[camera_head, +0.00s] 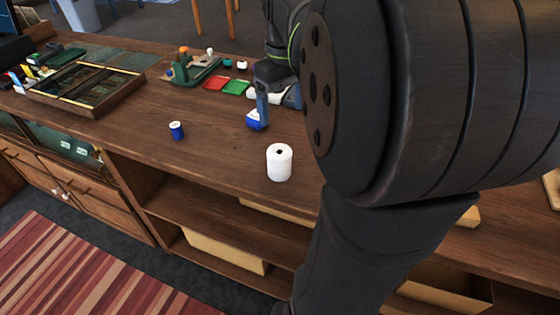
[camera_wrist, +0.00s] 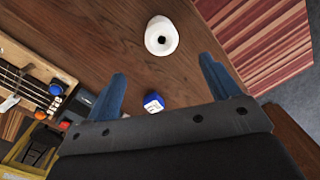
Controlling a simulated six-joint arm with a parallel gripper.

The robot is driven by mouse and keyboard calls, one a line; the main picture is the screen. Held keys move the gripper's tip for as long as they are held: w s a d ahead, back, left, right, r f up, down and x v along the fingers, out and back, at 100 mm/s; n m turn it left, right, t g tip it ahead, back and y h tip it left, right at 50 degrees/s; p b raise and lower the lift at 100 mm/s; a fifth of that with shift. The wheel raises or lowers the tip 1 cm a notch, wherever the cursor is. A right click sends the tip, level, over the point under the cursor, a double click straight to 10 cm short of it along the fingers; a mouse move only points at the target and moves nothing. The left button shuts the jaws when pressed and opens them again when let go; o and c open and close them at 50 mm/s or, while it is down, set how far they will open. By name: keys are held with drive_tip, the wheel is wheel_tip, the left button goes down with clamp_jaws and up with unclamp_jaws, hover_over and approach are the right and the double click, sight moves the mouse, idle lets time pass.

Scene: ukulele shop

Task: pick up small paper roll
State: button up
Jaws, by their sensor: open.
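The small paper roll (camera_head: 279,163) is white and stands upright on the wooden counter near its front edge. In the wrist view the roll (camera_wrist: 161,37) shows from above with its dark core hole, ahead of the fingers and apart from them. My gripper (camera_wrist: 162,92) is open and empty, with its two blue fingers spread wide. In the head view my gripper (camera_head: 258,108) is partly hidden by my own arm and is up and left of the roll. A small blue and white item (camera_wrist: 153,102) lies between the fingers in the wrist picture; whether it is at finger height I cannot tell.
A blue spool (camera_head: 176,130) stands left of the roll. Red (camera_head: 215,83) and green trays (camera_head: 236,87), a green stand (camera_head: 193,71) and a wooden case (camera_head: 88,88) are farther back. The counter between spool and roll is clear. Open shelves lie below the front edge.

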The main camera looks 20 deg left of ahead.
sight(281, 154)
drive_tip(key=f, duration=0.4)
drive_tip(key=s+f+n, duration=0.1)
drive_tip(key=f, duration=0.3)
drive_tip(key=f+n, duration=0.1)
drive_tip(key=f, duration=0.3)
drive_tip(key=shift+s+d+f+t, duration=0.1)
drive_tip(key=shift+s+f+t, duration=0.05)
drive_tip(key=shift+f+t, duration=0.2)
drive_tip(key=f, duration=0.5)
drive_tip(key=shift+w+a, duration=0.2)
drive_tip(key=c, duration=1.1)
drive_tip(key=shift+c, duration=0.2)
drive_tip(key=shift+r, duration=0.15)
